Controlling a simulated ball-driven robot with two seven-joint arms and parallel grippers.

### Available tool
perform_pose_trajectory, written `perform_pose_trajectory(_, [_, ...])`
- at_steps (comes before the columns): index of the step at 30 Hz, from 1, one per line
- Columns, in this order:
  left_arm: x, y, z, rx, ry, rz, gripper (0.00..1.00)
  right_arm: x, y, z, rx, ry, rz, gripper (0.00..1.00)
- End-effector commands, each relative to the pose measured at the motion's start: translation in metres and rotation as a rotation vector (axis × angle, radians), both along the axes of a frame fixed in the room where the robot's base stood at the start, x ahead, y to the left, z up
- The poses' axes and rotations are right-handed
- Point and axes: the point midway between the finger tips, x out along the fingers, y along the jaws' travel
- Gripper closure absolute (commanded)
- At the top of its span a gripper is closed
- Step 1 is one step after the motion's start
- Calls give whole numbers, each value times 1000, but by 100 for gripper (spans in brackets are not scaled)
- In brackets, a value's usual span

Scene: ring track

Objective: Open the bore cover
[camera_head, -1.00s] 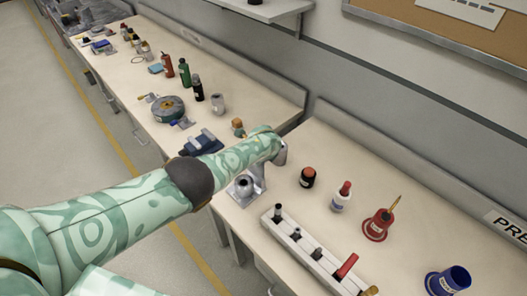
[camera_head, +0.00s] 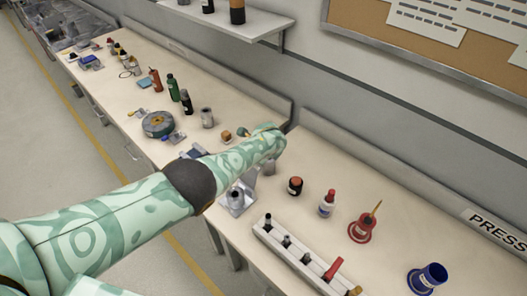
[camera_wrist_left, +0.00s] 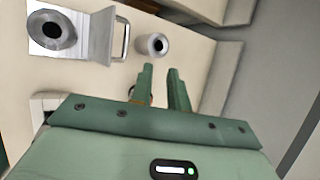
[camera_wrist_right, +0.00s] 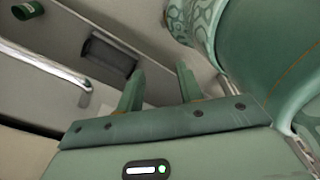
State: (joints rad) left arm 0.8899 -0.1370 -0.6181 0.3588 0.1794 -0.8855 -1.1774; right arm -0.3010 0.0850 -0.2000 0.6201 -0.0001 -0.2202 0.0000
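A metal block with a round dark bore (camera_wrist_left: 50,32) shows at the upper left of the left wrist view. A grey plate (camera_wrist_left: 98,36) with a thin wire-like handle (camera_wrist_left: 124,41) adjoins its right side. I cannot tell for sure whether this plate is the bore cover, or its angle. In the head view the block (camera_head: 238,201) stands at the bench's front edge, partly behind my left forearm. My left gripper (camera_wrist_left: 161,69) is open and empty, apart from block and plate. My right gripper (camera_wrist_right: 156,76) is open and empty, away from the bench top.
A grey cylinder (camera_wrist_left: 153,44) stands beside the handle. A white rack (camera_head: 294,252) with several tools lies right of the block. A black-and-orange jar (camera_head: 295,187), a red-capped bottle (camera_head: 327,204), a red holder (camera_head: 362,228) and a blue cup (camera_head: 428,277) stand behind it.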

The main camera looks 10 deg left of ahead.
Motion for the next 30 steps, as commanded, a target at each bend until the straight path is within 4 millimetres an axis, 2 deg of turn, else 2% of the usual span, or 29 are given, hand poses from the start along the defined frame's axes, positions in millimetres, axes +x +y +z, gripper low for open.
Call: perform_pose_trajectory(30, [-4, -34, 77, 4, 4, 2, 83, 3, 6, 62, 9, -6, -3, 64])
